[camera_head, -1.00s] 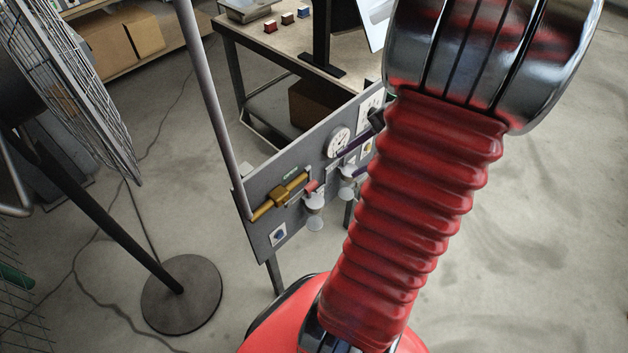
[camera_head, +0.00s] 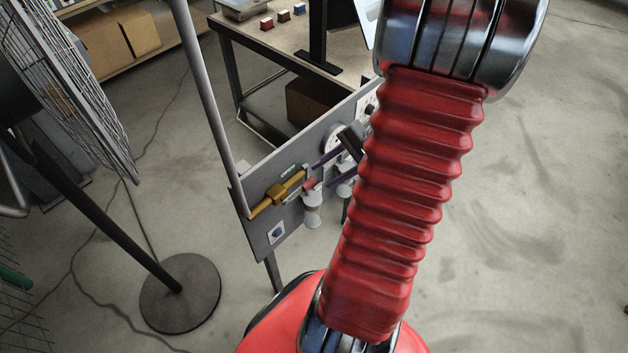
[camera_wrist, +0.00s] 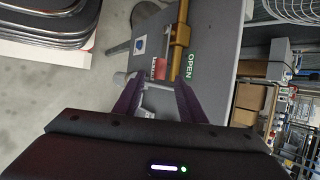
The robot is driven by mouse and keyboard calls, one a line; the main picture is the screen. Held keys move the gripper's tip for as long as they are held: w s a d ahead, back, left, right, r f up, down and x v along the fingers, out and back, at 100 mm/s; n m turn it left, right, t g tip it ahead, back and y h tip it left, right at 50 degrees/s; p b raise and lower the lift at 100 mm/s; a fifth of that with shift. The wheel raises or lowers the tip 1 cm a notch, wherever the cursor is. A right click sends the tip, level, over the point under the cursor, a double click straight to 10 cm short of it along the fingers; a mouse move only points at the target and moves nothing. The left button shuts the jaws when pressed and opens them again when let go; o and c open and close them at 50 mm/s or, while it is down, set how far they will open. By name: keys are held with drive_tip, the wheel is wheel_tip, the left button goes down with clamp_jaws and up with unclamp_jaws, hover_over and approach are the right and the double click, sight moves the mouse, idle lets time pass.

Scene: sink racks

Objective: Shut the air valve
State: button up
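A brass valve (camera_head: 279,194) on a brass pipe is mounted on a grey panel (camera_head: 262,238). It also shows in the wrist view (camera_wrist: 180,35). A small red handle (camera_head: 309,183) sits at its right end in the head view, and shows in the wrist view (camera_wrist: 159,68). A green OPEN label (camera_wrist: 190,66) is beside it. My gripper (camera_head: 320,177) has two purple fingers, spread apart in the wrist view (camera_wrist: 157,92). The red handle appears just beyond the gap between the fingertips; I see no clear contact. My arm hides the panel's right part.
A round dial (camera_head: 332,138) and a clear bowl-shaped fitting (camera_head: 312,216) are on the panel. A fan stand with a round base (camera_head: 180,293) is at the left. A workbench (camera_head: 277,43) stands behind. The floor on the right is clear.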

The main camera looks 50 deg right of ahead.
sight(311, 183)
drive_tip(key=shift+x, duration=2.75)
clamp_jaws()
drive_tip(key=shift+a, duration=0.15)
